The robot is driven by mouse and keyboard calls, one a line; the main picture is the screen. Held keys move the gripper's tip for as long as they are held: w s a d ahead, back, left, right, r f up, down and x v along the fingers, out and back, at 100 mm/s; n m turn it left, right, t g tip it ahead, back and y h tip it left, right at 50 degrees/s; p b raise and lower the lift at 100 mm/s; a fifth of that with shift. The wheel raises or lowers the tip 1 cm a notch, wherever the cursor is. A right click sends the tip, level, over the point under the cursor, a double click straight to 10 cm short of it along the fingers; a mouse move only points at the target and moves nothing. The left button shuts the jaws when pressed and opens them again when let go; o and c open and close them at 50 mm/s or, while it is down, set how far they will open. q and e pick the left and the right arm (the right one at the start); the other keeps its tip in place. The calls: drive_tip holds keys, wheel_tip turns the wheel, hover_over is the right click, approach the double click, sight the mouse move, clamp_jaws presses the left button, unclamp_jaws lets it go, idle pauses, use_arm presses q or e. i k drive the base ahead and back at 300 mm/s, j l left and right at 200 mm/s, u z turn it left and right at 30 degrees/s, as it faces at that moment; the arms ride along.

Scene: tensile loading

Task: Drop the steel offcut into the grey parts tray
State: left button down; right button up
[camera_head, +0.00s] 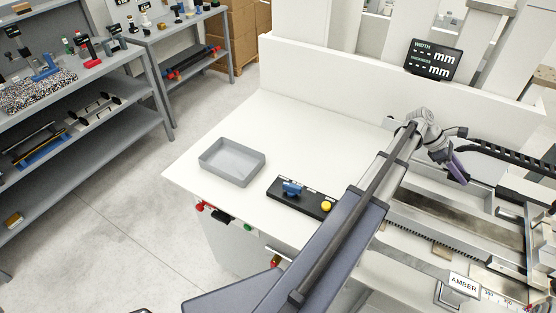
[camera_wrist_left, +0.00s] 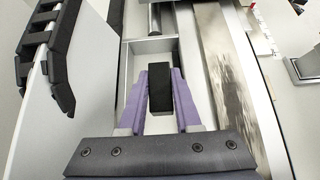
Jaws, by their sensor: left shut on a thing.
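The grey parts tray (camera_head: 232,160) sits empty on the left part of the white table in the head view. My left gripper (camera_head: 458,174) is well to the right of it, over the machine bed, with its purple fingers pointing down. In the left wrist view, my left gripper (camera_wrist_left: 160,100) has a dark rectangular block, which I take as the steel offcut (camera_wrist_left: 160,88), between its fingers. The offcut cannot be made out in the head view. My right gripper is in neither view.
A black control box (camera_head: 302,196) with a blue switch and a yellow button stands between the tray and my left arm. A dark display (camera_head: 432,60) stands at the back. A black cable chain (camera_head: 510,153) runs right of the gripper. White table behind the tray is clear.

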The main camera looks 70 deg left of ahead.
sight(227, 165)
drive_tip(key=k+l+u, duration=0.1)
drive_tip(key=k+l, duration=0.2)
drive_tip(key=u, duration=2.7)
drive_tip(key=i+l, duration=0.3)
drive_tip(key=l, duration=0.2)
drive_tip(key=k+j+z, duration=0.1)
drive_tip(key=j, duration=0.2)
drive_tip(key=k+j, duration=0.2)
drive_tip(key=j+z, duration=0.1)
drive_tip(key=z, duration=0.35)
drive_tip(key=j+z, duration=0.15)
drive_tip(key=z, duration=0.3)
drive_tip(key=j+z, duration=0.1)
drive_tip(key=z, duration=0.3)
